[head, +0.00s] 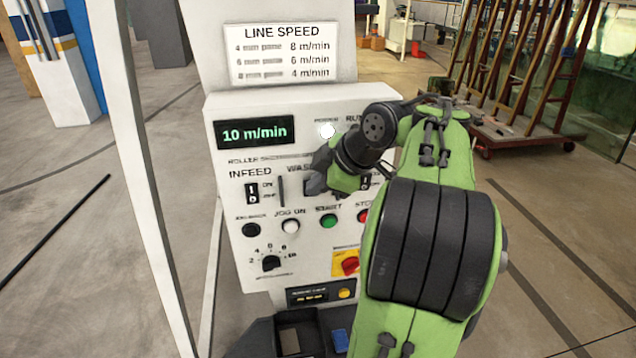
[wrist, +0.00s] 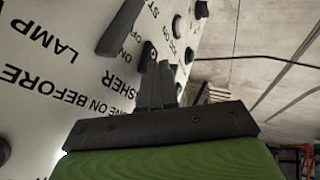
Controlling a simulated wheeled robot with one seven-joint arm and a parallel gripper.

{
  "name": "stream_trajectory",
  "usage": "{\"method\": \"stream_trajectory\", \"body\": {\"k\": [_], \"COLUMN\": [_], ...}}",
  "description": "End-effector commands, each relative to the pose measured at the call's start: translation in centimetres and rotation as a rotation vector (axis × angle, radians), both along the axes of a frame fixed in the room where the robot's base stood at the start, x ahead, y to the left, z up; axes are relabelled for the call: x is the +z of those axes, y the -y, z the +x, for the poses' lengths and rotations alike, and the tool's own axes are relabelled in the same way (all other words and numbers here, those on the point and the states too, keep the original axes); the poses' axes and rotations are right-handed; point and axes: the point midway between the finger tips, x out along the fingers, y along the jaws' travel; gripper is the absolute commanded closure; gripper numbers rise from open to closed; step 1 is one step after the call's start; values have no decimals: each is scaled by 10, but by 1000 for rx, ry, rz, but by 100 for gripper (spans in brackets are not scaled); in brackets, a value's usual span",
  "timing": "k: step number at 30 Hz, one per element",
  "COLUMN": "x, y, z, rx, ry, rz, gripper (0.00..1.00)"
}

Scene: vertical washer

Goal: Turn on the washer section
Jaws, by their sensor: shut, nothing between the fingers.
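The control panel's washer rocker switch (wrist: 149,57) shows as a small dark switch just beyond my fingertips in the wrist view, with ON/OFF lettering beside it. Its position cannot be read. My gripper (wrist: 156,75) is shut and empty, its fingertips at or very near the switch; I cannot tell if they touch. In the head view my gripper (head: 316,183) is in front of the panel below the "WASHER" lettering and hides most of that switch. The control panel (head: 240,160) stands upright, its display (head: 255,132) reading 10 m/min.
The infeed switch (head: 252,193) is to the left. A dark upright bar (head: 282,191) sits between it and my gripper. Below are a white button (head: 290,226), green start button (head: 329,221), red stop button (head: 363,215), speed knob (head: 271,262) and red-yellow switch (head: 350,264). The power lamp (head: 327,131) is white.

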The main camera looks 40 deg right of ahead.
Motion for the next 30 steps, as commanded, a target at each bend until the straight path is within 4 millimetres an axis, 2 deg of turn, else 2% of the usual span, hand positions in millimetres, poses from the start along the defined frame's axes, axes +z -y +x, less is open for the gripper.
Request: {"method": "stream_trajectory", "body": {"k": [6, 14, 24, 30], "x": [9, 8, 24, 22], "y": [5, 5, 5, 4], "z": [8, 7, 7, 6], "rx": [2, -2, -1, 0], "ry": [0, 5, 7, 3], "rz": [0, -3, -4, -2], "gripper": [100, 100, 100, 100]}}
